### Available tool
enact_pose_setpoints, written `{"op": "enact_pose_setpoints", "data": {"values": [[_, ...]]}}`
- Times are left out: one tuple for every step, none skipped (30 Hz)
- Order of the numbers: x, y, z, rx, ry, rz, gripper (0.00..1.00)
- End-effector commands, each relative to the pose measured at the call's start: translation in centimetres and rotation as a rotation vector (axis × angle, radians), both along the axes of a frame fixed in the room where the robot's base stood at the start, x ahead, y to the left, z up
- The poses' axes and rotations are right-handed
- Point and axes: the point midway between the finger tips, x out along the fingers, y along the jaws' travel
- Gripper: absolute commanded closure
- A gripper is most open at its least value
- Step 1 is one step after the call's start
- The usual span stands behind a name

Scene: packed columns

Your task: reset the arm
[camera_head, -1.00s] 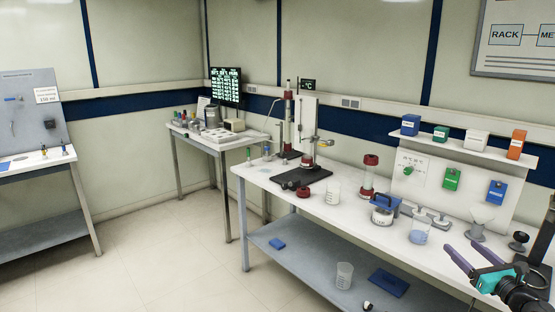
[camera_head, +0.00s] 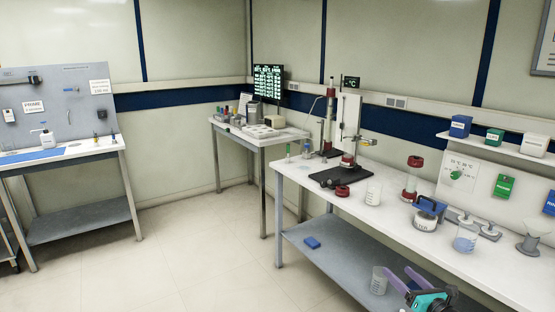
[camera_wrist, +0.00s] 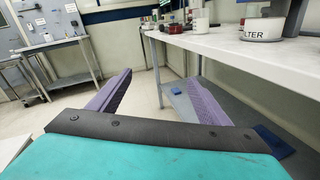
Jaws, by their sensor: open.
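My gripper (camera_head: 408,280) shows at the bottom right of the head view, with purple fingers and a teal body, in front of the long bench's front edge. In the wrist view my gripper (camera_wrist: 155,92) has its two purple fingers spread wide apart with nothing between them. The right finger is close to the front edge of the white bench top (camera_wrist: 245,48), over the lower shelf. I cannot tell whether it touches anything.
The long bench (camera_head: 310,186) holds a column stand, red-capped columns (camera_head: 413,178), a beaker (camera_head: 373,193) and a blue-topped filter vessel (camera_head: 427,213). The floor (camera_head: 190,240) at left is clear.

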Motion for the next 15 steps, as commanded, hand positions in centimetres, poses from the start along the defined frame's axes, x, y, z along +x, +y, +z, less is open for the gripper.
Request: {"op": "enact_pose_setpoints", "data": {"values": [[0.6,1.7,-1.3,0.031,0.012,0.005,0.29],[0.9,2.4,-1.9,0.048,0.018,0.002,0.29],[1.3,3.5,-2.8,0.076,0.027,-0.001,0.29],[1.6,4.2,-3.4,0.096,0.036,-0.006,0.29],[1.9,4.9,-4.1,0.119,0.045,-0.011,0.29],[2.2,5.9,-5.0,0.148,0.058,-0.019,0.29],[2.4,6.5,-5.7,0.173,0.069,-0.027,0.29],[2.7,7.2,-6.4,0.196,0.080,-0.034,0.29],[2.9,8.1,-7.4,0.230,0.097,-0.049,0.29],[3.1,8.7,-8.2,0.255,0.111,-0.058,0.29],[3.2,9.3,-8.9,0.282,0.123,-0.070,0.29],[3.4,10.2,-10.1,0.319,0.145,-0.087,0.29],[3.4,10.7,-10.9,0.346,0.161,-0.101,0.29],[3.5,11.3,-11.8,0.375,0.178,-0.117,0.29],[3.5,12.0,-13.0,0.415,0.202,-0.139,0.29]]}}
